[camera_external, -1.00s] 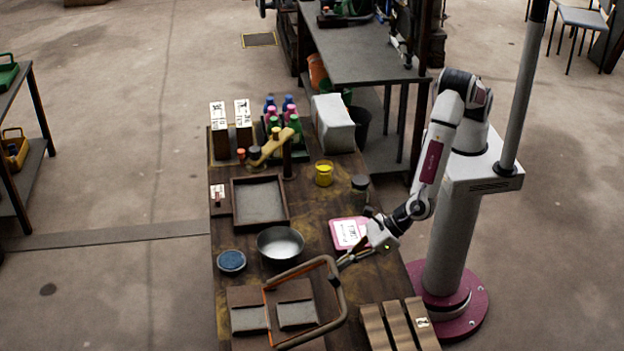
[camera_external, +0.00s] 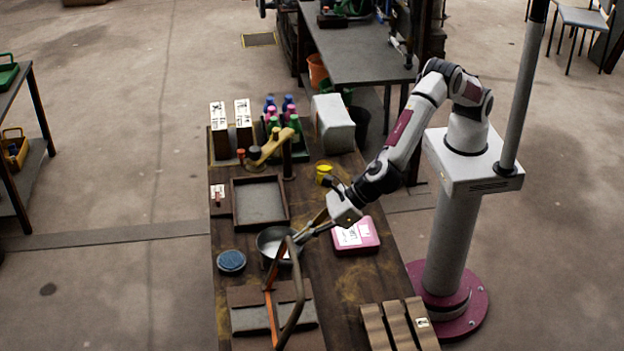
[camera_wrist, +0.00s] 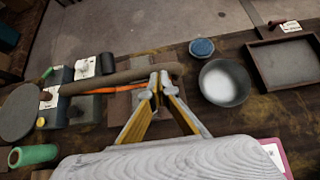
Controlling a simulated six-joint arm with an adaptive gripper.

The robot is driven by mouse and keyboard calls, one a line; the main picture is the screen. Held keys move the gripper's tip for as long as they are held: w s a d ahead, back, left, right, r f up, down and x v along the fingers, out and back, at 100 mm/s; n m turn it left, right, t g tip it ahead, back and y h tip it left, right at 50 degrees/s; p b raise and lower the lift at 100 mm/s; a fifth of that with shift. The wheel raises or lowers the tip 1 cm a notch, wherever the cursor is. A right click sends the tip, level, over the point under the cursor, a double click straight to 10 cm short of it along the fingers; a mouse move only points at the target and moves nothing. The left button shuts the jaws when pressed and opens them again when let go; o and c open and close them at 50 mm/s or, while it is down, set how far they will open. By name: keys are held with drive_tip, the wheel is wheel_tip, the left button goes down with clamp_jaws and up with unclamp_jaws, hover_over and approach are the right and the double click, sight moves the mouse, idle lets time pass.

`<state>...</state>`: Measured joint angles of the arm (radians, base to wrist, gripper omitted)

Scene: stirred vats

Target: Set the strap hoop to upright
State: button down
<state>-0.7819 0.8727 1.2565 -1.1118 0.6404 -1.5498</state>
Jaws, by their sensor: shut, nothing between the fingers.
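The strap hoop (camera_external: 299,290) is a brown bar frame with an orange strip, on a brown base with grey pads (camera_external: 249,319) at the front of the bench. It stands steeply up from the base, seen nearly edge-on; I cannot tell whether it is exactly upright. In the wrist view the hoop (camera_wrist: 118,77) runs across left of centre. My gripper (camera_external: 291,240) is shut and empty at the hoop's upper far end. In the wrist view its fingertips (camera_wrist: 159,79) overlap the hoop's bar and seem to touch it.
A metal bowl (camera_external: 268,244) lies just behind the hoop, beside a blue round lid (camera_external: 231,261). A pink box (camera_external: 362,238) is under my wrist. A slatted wooden block (camera_external: 398,325) is at front right, and an empty tray (camera_external: 236,217) farther back.

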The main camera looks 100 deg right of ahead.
sight(289, 238)
drive_tip(key=shift+w+r, duration=0.25)
drive_tip(key=shift+w, duration=0.45)
drive_tip(key=shift+w+r, duration=0.25)
drive_tip(key=shift+w, duration=0.45)
drive_tip(key=shift+w+r, duration=0.25)
drive_tip(key=shift+w, duration=0.45)
drive_tip(key=shift+w+r+g, duration=0.2)
drive_tip(key=shift+w+g, duration=0.5)
drive_tip(key=shift+w, duration=0.5)
drive_tip(key=shift+w, duration=0.15)
drive_tip(key=shift+r, duration=0.25)
drive_tip(key=v, duration=1.1)
drive_tip(key=shift+s+r, duration=0.25)
drive_tip(key=shift+m, duration=0.3)
